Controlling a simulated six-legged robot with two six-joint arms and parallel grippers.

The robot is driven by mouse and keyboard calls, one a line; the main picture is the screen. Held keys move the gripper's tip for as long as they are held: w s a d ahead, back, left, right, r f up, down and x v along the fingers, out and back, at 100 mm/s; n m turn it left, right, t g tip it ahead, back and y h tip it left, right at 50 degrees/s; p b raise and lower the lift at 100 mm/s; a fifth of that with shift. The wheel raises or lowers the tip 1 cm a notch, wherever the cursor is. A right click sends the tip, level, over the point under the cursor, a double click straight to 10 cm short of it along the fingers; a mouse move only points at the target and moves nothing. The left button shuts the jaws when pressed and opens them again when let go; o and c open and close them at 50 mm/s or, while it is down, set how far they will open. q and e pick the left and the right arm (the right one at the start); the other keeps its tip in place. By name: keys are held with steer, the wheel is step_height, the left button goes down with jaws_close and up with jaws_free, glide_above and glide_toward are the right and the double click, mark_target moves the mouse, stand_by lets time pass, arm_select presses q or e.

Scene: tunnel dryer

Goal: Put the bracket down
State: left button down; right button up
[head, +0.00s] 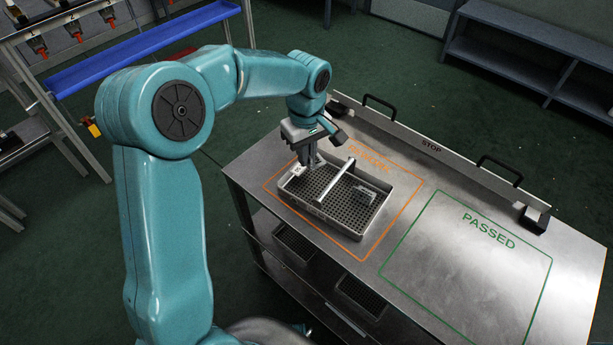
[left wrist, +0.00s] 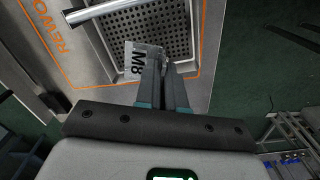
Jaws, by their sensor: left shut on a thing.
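My left gripper (head: 310,161) reaches down into the left part of a grey perforated tray (head: 322,215). It is shut on a metal bracket (head: 298,171). In the left wrist view the bracket (left wrist: 139,62) is marked M8 and shows at the left of the closed fingers (left wrist: 164,62), over the tray's perforated floor. I cannot tell whether it touches the floor. A second metal bracket (head: 366,195) sits in the tray's right part, beyond the handle bar (head: 335,183). My right gripper is not in view.
The tray stands inside an orange outline (head: 359,239) on a metal table. A green outline marked PASSED (head: 488,230) on the right is empty. A long rail marked STOP (head: 431,145) with black handles runs along the back edge. More trays (head: 362,295) lie on the shelf below.

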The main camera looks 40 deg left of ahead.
mark_target(307, 185)
arm_select(q)
step_height(307, 185, down, 8)
steer(key=shift+w+f, duration=0.1)
stand_by(0.4)
steer(key=shift+f+b, duration=0.1)
steer(key=shift+b, duration=0.3)
steer(key=c, duration=1.2)
jaws_free()
steer(key=shift+c, duration=0.2)
steer(key=shift+r, duration=0.2)
